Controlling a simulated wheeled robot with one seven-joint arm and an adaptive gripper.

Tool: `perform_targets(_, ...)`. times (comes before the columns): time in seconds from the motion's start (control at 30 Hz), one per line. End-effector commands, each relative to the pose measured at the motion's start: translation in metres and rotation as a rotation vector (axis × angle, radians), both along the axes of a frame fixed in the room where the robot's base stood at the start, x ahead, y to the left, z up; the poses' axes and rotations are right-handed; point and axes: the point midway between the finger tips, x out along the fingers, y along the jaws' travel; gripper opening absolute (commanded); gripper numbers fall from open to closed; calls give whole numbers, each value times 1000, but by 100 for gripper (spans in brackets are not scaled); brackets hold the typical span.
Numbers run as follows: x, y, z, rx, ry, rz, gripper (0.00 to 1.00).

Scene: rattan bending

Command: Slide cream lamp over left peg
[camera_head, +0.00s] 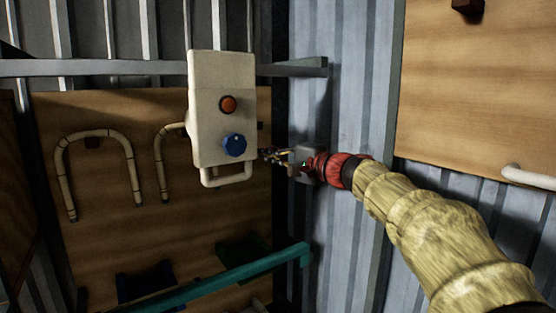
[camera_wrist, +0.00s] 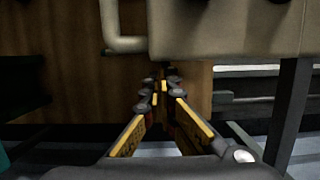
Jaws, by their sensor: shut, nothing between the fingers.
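A cream box (camera_head: 222,75) with an orange-red button, a blue knob and a looped tube handle at its bottom stands in front of the wooden panel in the head view. I cannot tell whether it is the cream lamp; no other clear lamp shows. My gripper (camera_head: 268,155) is shut and empty beside the box's lower right edge. Contact cannot be told. In the wrist view my fingertips (camera_wrist: 160,80) meet just below the cream box (camera_wrist: 225,30), with its tube handle (camera_wrist: 122,42) to the upper left. No peg is clearly recognisable as the left peg.
Bent rattan hoops (camera_head: 95,140) hang on the wooden panel (camera_head: 95,225) at left. A grey rail (camera_head: 100,68) crosses above and a teal bar (camera_head: 215,278) below. Another wooden board (camera_head: 475,90) with a dark block (camera_head: 467,6) is at right, above a pale rod (camera_head: 528,178).

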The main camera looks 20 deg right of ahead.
Motion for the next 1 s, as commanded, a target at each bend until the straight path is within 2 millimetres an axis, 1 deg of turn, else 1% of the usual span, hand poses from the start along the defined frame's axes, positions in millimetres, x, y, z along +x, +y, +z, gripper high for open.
perform_targets(0.03,-7,18,-4,-1,-6,9,0)
perform_targets(0.17,-21,59,-5,-1,-7,12,0)
perform_targets(0.4,-49,140,-3,0,-5,13,0)
perform_targets(0.6,-70,202,0,0,-4,13,0)
perform_targets(0.7,-78,227,1,0,-2,11,0)
perform_targets(0.8,-85,247,2,0,-2,10,0)
perform_targets(0.9,-90,262,2,0,-2,7,0)
perform_targets(1.0,-94,272,2,0,-2,6,0)
